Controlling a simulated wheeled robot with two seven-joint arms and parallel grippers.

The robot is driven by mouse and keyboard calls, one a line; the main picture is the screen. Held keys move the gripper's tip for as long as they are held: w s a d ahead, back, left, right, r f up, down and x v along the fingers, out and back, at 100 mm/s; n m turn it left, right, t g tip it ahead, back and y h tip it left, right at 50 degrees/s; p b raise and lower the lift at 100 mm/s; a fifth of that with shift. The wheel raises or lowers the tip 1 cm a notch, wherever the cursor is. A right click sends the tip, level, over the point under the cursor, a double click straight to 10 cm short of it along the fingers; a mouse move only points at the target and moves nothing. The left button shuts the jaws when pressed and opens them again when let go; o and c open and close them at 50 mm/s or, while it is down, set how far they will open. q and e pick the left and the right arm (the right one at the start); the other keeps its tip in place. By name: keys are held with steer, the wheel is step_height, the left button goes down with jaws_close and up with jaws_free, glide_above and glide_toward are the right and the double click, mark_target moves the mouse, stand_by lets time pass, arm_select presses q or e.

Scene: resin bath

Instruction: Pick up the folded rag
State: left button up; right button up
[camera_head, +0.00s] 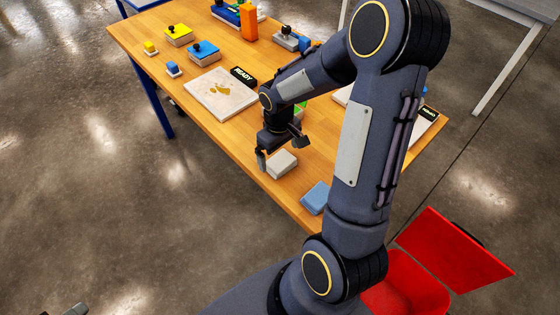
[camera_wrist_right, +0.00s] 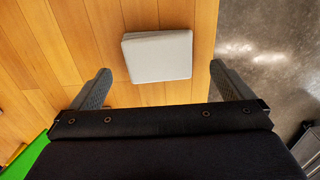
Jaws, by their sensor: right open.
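A pale grey, flat folded pad, which looks like the folded rag (camera_head: 282,163), lies on the wooden table near its front edge. In the right wrist view the rag (camera_wrist_right: 158,56) lies ahead of the fingers, between their lines. My right gripper (camera_head: 281,151) is open and empty, pointing down just above and beside the rag. In the right wrist view its two fingers (camera_wrist_right: 160,75) stand wide apart, one to each side of the rag's near edge, without visible contact. A small grey tip at the bottom left of the head view may be my left gripper (camera_head: 75,310).
A light blue pad (camera_head: 315,198) lies close to the rag at the table corner. A white board (camera_head: 220,94) with brown stains lies further left. Yellow (camera_head: 178,35) and blue (camera_head: 203,52) blocks stand further back. A red chair (camera_head: 455,250) stands beside the table.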

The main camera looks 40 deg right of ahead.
mark_target(280, 160)
step_height(280, 160, down, 3)
steer(key=shift+s+d+r, duration=0.1)
steer(key=shift+d, duration=0.05)
steer(key=shift+f, duration=0.35)
steer(key=c, duration=1)
steer(key=shift+r, duration=0.15)
steer(key=shift+c, duration=0.2)
